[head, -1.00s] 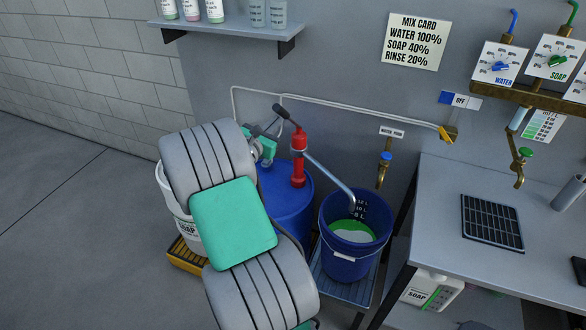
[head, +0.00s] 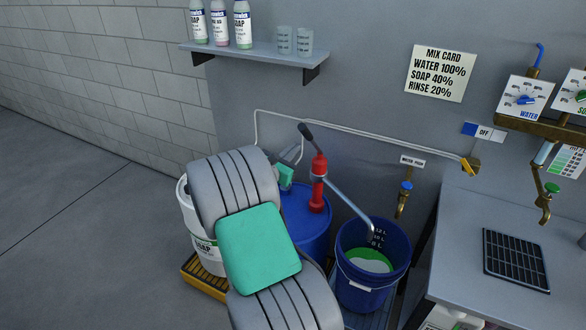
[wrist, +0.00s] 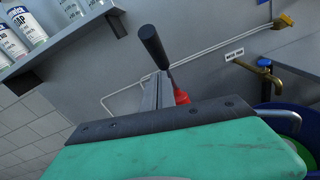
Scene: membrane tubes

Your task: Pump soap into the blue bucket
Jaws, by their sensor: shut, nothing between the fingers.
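The blue bucket (head: 366,296) stands on a low rack at lower right of centre in the head view. White and green contents show inside it. A red hand pump (head: 318,190) stands on a blue drum (head: 300,210), left of the bucket. Its grey spout (head: 347,202) reaches over the bucket. Its black handle (head: 305,131) tilts up to the left and also shows in the wrist view (wrist: 153,45). My gripper (head: 296,152) is shut and empty, just left of the pump below the handle. In the wrist view its fingers (wrist: 159,88) point toward the handle; contact is unclear.
A white soap drum (head: 198,225) stands on a yellow pallet behind my arm. A shelf (head: 250,53) with bottles and cups is above. A brass water tap (head: 404,200) is on the wall above the bucket. A grey table (head: 455,260) stands at right.

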